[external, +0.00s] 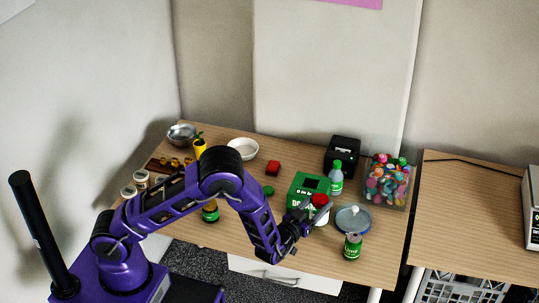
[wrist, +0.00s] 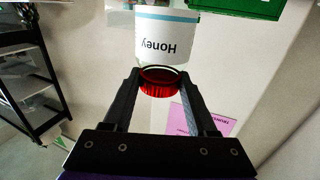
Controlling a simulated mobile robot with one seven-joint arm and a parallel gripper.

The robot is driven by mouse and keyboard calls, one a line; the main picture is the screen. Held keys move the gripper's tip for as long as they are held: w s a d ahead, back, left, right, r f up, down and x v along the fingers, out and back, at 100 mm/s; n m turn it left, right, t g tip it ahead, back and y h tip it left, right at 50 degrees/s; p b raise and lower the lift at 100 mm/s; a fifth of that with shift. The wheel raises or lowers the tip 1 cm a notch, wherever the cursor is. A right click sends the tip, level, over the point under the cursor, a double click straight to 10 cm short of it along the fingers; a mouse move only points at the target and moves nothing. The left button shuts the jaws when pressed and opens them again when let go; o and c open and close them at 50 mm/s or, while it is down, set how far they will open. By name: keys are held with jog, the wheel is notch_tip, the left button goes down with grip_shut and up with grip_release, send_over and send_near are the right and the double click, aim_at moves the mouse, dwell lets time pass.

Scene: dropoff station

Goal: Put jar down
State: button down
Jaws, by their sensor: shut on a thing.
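The honey jar has a red lid and a pale label with a blue band. In the wrist view the honey jar (wrist: 165,35) appears upside down, with its lid between the two fingers of my gripper (wrist: 160,78). In the external view the red lid of the jar (external: 320,200) shows beside my gripper (external: 312,208), in front of the green box. My gripper is shut on the jar at its lid end. The jar's base is partly hidden in the external view, so I cannot tell whether it touches the table (external: 290,252).
A green box (external: 300,188) stands close behind the jar. A blue-grey plate (external: 345,222) and a green can (external: 352,247) are to the right. A green-capped bottle (external: 336,178), a black device (external: 343,152) and a tub of colourful pieces (external: 388,184) stand farther back. The table's front is fairly bare.

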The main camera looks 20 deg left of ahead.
jog(key=shift+w+a+r, duration=0.1)
jog(key=shift+r, duration=0.15)
jog(key=w+a+r+n+t+y+p, duration=0.1)
jog(key=w+a+y, duration=0.1)
jog(key=w+a, duration=0.3)
jog(key=w+a+r+n+y+p, duration=0.1)
jog(key=w+a+n+y, duration=0.15)
jog(key=a, duration=0.55)
jog(key=w+a+f+y, duration=0.1)
jog(key=a+f, duration=0.1)
jog(key=a, duration=1.3)
jog(key=w+a+f, duration=0.2)
jog(key=a, duration=1.3)
jog(key=shift+w+f+y, duration=0.15)
jog(key=shift+w+y, duration=0.15)
jog(key=shift+y, duration=0.05)
jog(key=shift+d+n, duration=0.1)
jog(key=shift+n, duration=0.15)
